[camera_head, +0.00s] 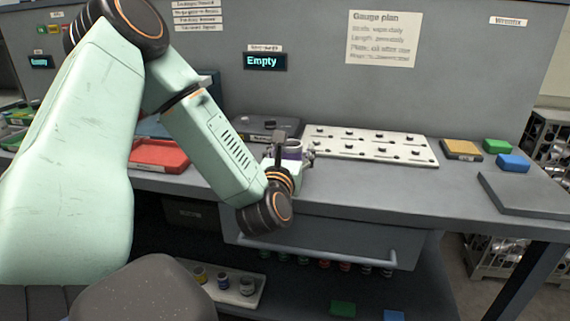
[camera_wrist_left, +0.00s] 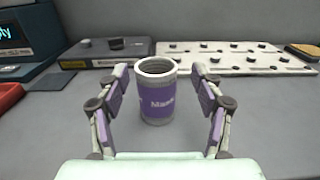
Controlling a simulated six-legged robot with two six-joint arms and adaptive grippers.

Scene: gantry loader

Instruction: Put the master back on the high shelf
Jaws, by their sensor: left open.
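The master is a grey cylinder with a purple band and part of a label, in the left wrist view (camera_wrist_left: 157,103). It stands upright on the grey bench top. In the head view it shows only partly (camera_head: 293,150), behind my left gripper (camera_head: 296,163). My left gripper is open, with its fingers on either side of the master, as the left wrist view (camera_wrist_left: 158,78) shows. Gaps remain between both fingers and the master. My right gripper is in neither view. I cannot make out a high shelf.
A white pegged plate (camera_head: 370,145) lies behind and right of the master, and a dark grey case (camera_head: 258,129) behind it. A red tray (camera_head: 160,155) is at left. Blue (camera_head: 513,163) and green (camera_head: 497,146) blocks sit at right. A lower shelf holds a white rack (camera_head: 225,285).

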